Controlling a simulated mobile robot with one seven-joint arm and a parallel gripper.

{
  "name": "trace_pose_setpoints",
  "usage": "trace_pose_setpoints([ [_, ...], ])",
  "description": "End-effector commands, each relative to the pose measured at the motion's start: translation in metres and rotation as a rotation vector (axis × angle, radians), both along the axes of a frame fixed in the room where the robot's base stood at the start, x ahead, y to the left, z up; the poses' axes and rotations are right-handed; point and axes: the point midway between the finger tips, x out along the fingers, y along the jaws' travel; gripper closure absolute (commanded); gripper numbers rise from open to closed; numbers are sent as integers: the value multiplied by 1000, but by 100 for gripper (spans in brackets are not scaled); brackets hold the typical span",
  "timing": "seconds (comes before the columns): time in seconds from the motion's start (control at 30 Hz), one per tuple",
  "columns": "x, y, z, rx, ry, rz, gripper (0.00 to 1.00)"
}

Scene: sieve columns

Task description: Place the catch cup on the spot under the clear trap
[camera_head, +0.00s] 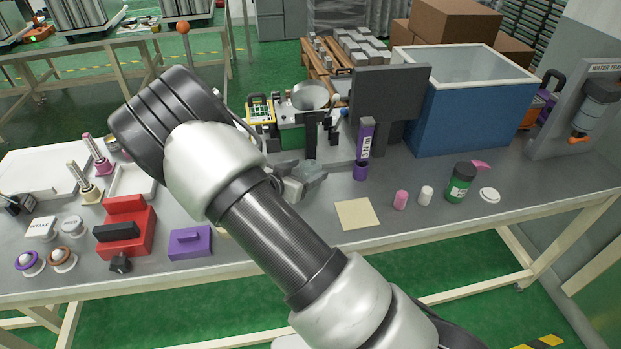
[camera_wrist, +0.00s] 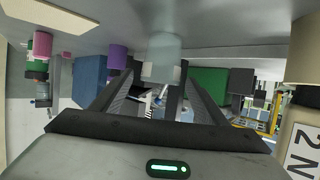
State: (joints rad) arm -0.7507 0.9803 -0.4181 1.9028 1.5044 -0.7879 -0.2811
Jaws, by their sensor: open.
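In the wrist view, which shows the bench upside down, my gripper (camera_wrist: 155,82) has its two dark fingers apart. A pale, translucent cup-like cylinder (camera_wrist: 161,45) stands on the bench in line with the gap between them; I cannot tell whether it touches them. In the head view my gripper (camera_head: 303,178) is low over the bench, partly hidden by my arm. A purple cup (camera_head: 360,171) stands to its right, below a purple labelled column (camera_head: 366,138); the cup also shows in the wrist view (camera_wrist: 118,57). I cannot clearly make out the clear trap or its spot.
A dark stand (camera_head: 390,95) rises behind the purple column, with a blue bin (camera_head: 470,115) to its right. A beige pad (camera_head: 356,213), pink cylinder (camera_head: 400,200), white cylinder (camera_head: 426,195) and green jar (camera_head: 460,183) are rightward. A beige labelled body (camera_wrist: 300,120) is close in the wrist view.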

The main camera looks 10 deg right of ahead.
Motion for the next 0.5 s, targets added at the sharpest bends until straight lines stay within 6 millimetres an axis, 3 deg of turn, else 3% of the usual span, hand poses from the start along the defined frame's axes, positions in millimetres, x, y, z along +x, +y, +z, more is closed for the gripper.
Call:
trace_pose_setpoints([
  [0.13, 15, -15, -9, -1, 0, -2, 32],
  [0.4, 19, -18, -10, 1, 0, 0, 32],
  [0.5, 19, -18, -10, 1, 0, 0, 49],
])
